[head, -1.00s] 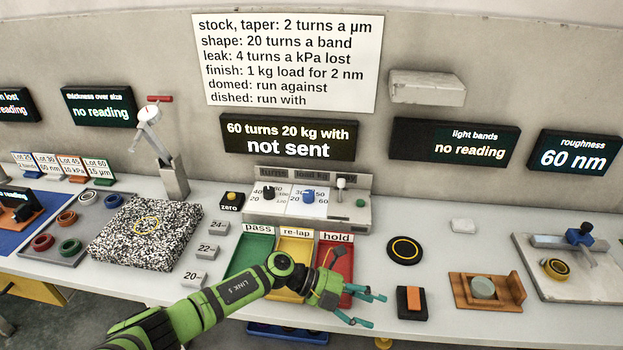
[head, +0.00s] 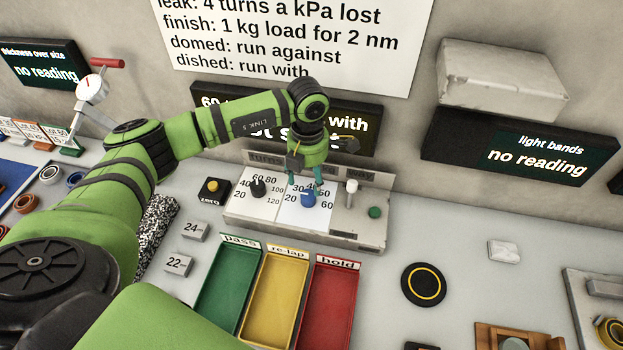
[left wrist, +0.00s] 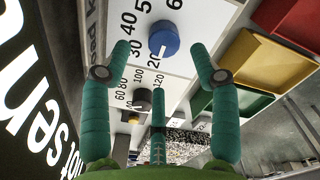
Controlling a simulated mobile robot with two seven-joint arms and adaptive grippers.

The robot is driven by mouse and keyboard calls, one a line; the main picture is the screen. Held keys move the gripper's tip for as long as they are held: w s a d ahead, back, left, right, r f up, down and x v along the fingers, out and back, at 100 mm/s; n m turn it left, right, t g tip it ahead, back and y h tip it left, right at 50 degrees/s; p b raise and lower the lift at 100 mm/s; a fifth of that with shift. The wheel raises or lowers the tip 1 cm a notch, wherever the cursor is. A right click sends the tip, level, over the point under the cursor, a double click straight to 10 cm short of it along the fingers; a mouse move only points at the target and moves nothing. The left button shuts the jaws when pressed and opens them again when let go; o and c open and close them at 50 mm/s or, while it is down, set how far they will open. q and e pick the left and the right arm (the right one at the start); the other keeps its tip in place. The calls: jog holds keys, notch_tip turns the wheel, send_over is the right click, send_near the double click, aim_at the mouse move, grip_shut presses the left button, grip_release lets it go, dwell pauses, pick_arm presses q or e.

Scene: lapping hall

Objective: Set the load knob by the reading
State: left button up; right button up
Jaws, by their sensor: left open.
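The blue load knob (head: 308,199) sits on the white dial of the control box (head: 359,234). In the left wrist view the blue knob (left wrist: 163,38) has a white mark on the side near the printed 20. My left gripper (head: 306,183) is above the knob, its teal fingers spread and pointing down. The fingers look apart from the knob, with nothing between them. A black turns knob (head: 257,187) is to the left. The message display (head: 367,128) is partly covered by my arm; in the left wrist view "not sen" shows. My right gripper is out of view.
A pale lever (head: 351,192) and a green button (head: 375,212) are right of the knob. Green (head: 227,289), yellow (head: 275,298) and red (head: 327,303) trays lie in front. The light bands display (head: 520,150) says no reading. The roughness display is out of view.

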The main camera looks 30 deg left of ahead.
aim_at(308, 195)
pick_arm(q)
jog(key=f, duration=0.1)
jog(key=f+p, duration=0.1)
jog(key=f, duration=0.2)
jog(key=shift+s+d+f, duration=0.15)
jog(key=shift+s+f, duration=0.2)
jog(key=shift+w+f+p, duration=0.1)
jog(key=shift+f+p, duration=0.2)
jog(key=shift+f, duration=0.2)
jog(key=c, duration=1.1)
jog(key=shift+c, duration=0.2)
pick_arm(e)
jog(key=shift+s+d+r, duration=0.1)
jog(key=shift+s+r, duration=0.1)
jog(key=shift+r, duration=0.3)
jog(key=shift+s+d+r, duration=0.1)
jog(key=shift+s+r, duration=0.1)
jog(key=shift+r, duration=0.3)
